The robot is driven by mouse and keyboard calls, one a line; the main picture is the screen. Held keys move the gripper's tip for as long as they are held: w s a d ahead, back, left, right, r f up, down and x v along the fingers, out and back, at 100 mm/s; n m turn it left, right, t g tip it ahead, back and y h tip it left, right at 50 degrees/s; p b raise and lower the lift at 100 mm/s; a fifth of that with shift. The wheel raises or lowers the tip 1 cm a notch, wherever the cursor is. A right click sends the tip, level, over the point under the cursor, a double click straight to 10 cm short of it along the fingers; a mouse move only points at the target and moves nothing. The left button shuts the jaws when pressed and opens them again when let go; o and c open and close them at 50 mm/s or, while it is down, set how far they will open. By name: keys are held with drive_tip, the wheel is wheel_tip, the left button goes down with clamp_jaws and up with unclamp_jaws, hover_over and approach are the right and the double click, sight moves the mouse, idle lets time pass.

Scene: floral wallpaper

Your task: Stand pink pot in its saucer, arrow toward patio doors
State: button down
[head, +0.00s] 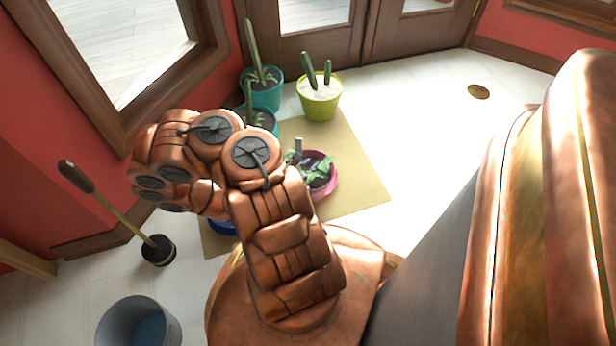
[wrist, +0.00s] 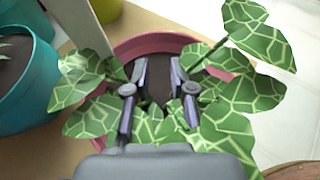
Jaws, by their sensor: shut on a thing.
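The pink pot (head: 332,184) holds dark soil and a leafy plant, and is partly hidden by my arm in the head view. In the wrist view the pot's pink rim (wrist: 150,41) curves behind the fingers, among green, pale-veined leaves. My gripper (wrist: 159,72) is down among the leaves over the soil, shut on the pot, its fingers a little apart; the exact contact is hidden. I cannot make out an arrow, or tell a saucer from the pot. The patio doors (head: 366,38) are brown-framed, at the back.
A tan mat (head: 355,160) lies under the pots. Teal pots (head: 266,96) and a lime pot (head: 320,104) stand behind. A blue item (head: 222,229) is half hidden by my arm. A plunger-like tool (head: 158,250) and grey bucket (head: 138,325) stand left.

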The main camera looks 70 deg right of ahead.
sight(311, 156)
drive_tip(key=shift+w+d+f+b, duration=0.15)
drive_tip(key=shift+w+d+b, duration=0.2)
drive_tip(key=shift+d+b, duration=0.7)
drive_tip(key=shift+w+d+f+b, duration=0.1)
drive_tip(key=shift+w+d+b, duration=0.35)
drive_tip(key=shift+d, duration=1.1)
drive_tip(key=shift+w+d+f+b, duration=0.15)
drive_tip(key=shift+w+d+b, duration=0.15)
drive_tip(key=shift+d+b, duration=0.75)
drive_tip(key=shift+d+f+b, duration=0.15)
drive_tip(key=shift+f+b, duration=0.85)
drive_tip(key=shift+f, duration=0.75)
drive_tip(key=c, duration=1)
unclamp_jaws()
drive_tip(key=shift+w+a+r+p, duration=0.15)
drive_tip(key=shift+a+r+p, duration=0.2)
drive_tip(key=shift+a+p, duration=0.2)
drive_tip(key=p+v, duration=0.4)
drive_tip(key=v, duration=0.4)
drive_tip(key=shift+a, duration=0.2)
drive_tip(key=shift+p+v, duration=0.7)
drive_tip(key=shift+v, duration=0.5)
